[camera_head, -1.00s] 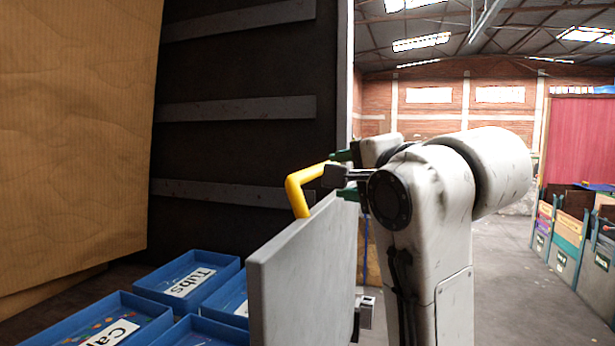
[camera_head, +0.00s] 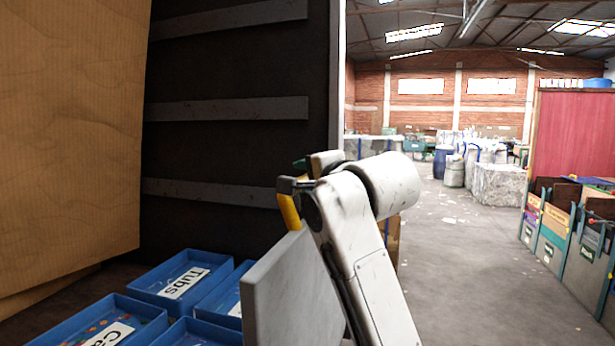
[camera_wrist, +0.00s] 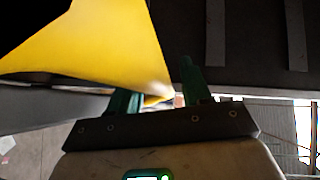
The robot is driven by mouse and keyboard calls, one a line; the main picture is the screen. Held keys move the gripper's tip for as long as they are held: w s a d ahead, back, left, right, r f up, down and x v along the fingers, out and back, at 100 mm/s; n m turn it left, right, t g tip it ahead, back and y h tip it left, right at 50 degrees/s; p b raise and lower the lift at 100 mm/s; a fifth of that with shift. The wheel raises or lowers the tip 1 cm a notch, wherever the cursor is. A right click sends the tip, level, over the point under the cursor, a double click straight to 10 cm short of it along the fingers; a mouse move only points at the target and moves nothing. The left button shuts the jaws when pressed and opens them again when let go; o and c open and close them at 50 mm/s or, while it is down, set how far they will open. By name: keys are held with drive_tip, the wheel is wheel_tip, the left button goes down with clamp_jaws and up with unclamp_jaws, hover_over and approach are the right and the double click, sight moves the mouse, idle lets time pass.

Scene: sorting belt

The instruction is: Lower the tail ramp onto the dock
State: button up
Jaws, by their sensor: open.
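The tail ramp (camera_head: 285,295) is a grey panel standing steeply upright at the centre of the head view. A yellow bent handle (camera_head: 289,211) sticks up from its top edge. My gripper (camera_head: 293,185) is at the upper part of the handle and hides some of it. In the wrist view my gripper (camera_wrist: 160,88) is open, its green fingers apart. The yellow handle (camera_wrist: 95,45) looms large at the left, and a strip of yellow shows beyond the gap between the fingers. I cannot tell whether the fingers touch it. The dock is not clearly seen.
Blue labelled trays (camera_head: 183,279) lie inside the dark slatted truck body (camera_head: 230,145), left of the ramp. A large cardboard box (camera_head: 70,130) stands at the far left. Bins (camera_head: 555,235) line the right side.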

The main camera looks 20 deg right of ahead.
clamp_jaws()
idle(0.4)
drive_tip(key=shift+f, duration=0.1)
